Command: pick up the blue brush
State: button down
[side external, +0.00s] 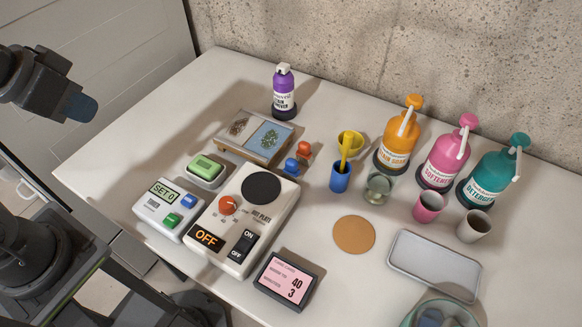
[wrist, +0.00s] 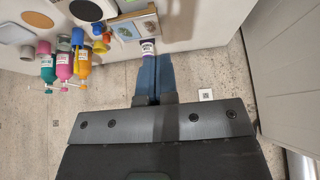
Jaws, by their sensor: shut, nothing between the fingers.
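My gripper (side external: 82,107) is at the upper left of the side view, above and well left of the table's objects, with its blue fingers shut and empty. The fingers also show in the wrist view (wrist: 156,76), side by side and touching nothing. No thing is plainly a brush. A small blue knobbed piece (side external: 291,168) stands beside an orange one (side external: 304,150) at the right of a two-panel tray (side external: 228,148); whether it is the brush I cannot tell. A blue cup (side external: 340,180) stands right of it, with a yellow piece (side external: 350,143) in or behind it.
A purple bottle (side external: 283,92) stands behind the tray. A hot plate (side external: 268,228) and scale (side external: 168,210) are in front. Orange (side external: 397,135), pink (side external: 448,155) and teal (side external: 490,175) pump bottles line the wall. The table's left part (side external: 130,150) is clear.

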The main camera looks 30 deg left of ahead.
dwell(0.3)
jog(key=c, duration=1.2)
grip_release()
jog(key=shift+c, duration=0.2)
jog(key=m+g, duration=0.6)
jog(key=m, duration=1.2)
send_over(292, 161)
notch_tip(292, 161, down, 11)
notch_tip(292, 161, down, 8)
jog(key=shift+w+d+r, duration=0.15)
jog(key=shift+r, duration=0.05)
jog(key=shift+a+f, duration=0.2)
jog(key=shift+f, duration=2.7)
